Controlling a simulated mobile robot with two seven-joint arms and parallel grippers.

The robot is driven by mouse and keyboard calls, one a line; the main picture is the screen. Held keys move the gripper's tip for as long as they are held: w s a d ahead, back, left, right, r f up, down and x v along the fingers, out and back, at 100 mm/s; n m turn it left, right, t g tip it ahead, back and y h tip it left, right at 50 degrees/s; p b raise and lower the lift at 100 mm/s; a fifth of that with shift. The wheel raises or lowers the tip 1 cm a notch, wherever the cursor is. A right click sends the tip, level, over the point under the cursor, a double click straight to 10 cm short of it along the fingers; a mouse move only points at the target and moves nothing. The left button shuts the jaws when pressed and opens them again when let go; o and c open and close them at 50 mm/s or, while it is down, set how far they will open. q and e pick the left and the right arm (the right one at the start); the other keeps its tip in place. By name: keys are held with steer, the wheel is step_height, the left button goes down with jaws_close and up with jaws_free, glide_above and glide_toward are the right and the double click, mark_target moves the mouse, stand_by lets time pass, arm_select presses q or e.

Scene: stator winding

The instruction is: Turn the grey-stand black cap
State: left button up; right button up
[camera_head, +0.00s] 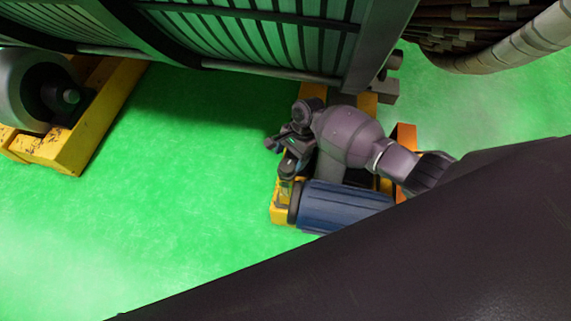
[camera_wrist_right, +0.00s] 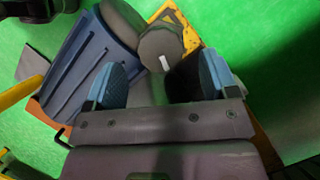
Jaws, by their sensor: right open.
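In the right wrist view a round dark grey-black cap (camera_wrist_right: 158,46) with a pale mark shows just beyond my right gripper (camera_wrist_right: 157,72). The gripper's two blue-padded fingers are apart, one on each side of the cap's near edge. I cannot tell whether they touch it. In the head view my right gripper (camera_head: 287,158) is over the yellow-framed stand (camera_head: 281,213), beside a blue ribbed motor (camera_head: 345,207). The cap cannot be made out there, and my arm hides much of the stand. The motor also shows at the left in the wrist view (camera_wrist_right: 80,72). My left gripper is out of view.
A large ribbed stator body (camera_head: 250,40) spans the top of the head view, close above my right arm. A yellow roller stand (camera_head: 95,125) with a grey roller (camera_head: 25,88) stands at the left. The green floor (camera_head: 170,180) between the stands is clear.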

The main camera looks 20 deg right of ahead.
mark_target(287, 166)
steer(key=b+x, duration=0.1)
steer(key=x, duration=0.3)
steer(key=shift+s+f, duration=0.15)
steer(key=shift+f, duration=0.05)
steer(key=shift+a+f, duration=0.1)
steer(key=shift+f, duration=0.1)
steer(key=shift+r, duration=0.1)
steer(key=c, duration=0.9)
steer(key=shift+c, duration=0.2)
